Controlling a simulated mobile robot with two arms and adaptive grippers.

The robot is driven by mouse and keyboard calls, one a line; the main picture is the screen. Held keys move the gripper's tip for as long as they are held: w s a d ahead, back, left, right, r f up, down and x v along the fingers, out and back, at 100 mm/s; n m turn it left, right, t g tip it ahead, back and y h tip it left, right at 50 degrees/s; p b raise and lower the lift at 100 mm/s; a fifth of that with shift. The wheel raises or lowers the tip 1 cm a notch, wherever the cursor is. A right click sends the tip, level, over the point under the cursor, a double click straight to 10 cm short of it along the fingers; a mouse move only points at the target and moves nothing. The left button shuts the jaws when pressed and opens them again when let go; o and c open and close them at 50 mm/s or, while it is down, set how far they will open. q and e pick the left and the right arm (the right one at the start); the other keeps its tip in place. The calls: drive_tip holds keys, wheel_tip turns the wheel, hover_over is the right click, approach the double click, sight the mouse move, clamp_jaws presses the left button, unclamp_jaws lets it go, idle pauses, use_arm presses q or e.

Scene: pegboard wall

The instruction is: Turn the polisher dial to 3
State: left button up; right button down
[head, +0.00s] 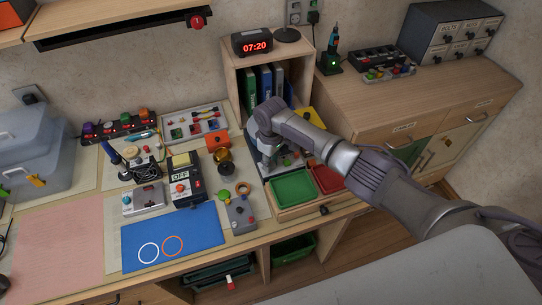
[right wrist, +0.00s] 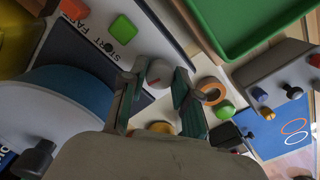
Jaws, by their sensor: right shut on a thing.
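The polisher (right wrist: 100,45) shows in the right wrist view as a pale panel with a dark strip, partly readable lettering "START FA", a green button (right wrist: 123,29) and a red button (right wrist: 74,9). A large blue-edged disc (right wrist: 62,95) sits beside the panel. The dial (right wrist: 160,73) is a round grey knob with a small red mark. My right gripper (right wrist: 160,80) has its fingers on both sides of the dial and is shut on it. In the head view my right gripper (head: 268,150) hides most of the polisher. Numbers around the dial cannot be read. My left gripper is out of view.
A green tray (head: 292,188) and a red tray (head: 328,179) stand just in front. An open shelf with binders (head: 263,82) rises behind. An orange ring (head: 243,188), a grey button box (head: 241,214) and a blue mat (head: 190,250) lie to the left.

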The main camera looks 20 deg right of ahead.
drive_tip(key=m+p, duration=0.3)
drive_tip(key=m, duration=0.2)
drive_tip(key=shift+r+m, duration=0.15)
drive_tip(key=shift+m, duration=0.15)
drive_tip(key=m+p, duration=0.2)
drive_tip(key=m, duration=0.3)
drive_tip(key=shift+m, duration=0.3)
drive_tip(key=c, duration=0.8)
unclamp_jaws()
drive_tip(key=shift+c, duration=0.2)
wheel_tip(320, 180, up, 12)
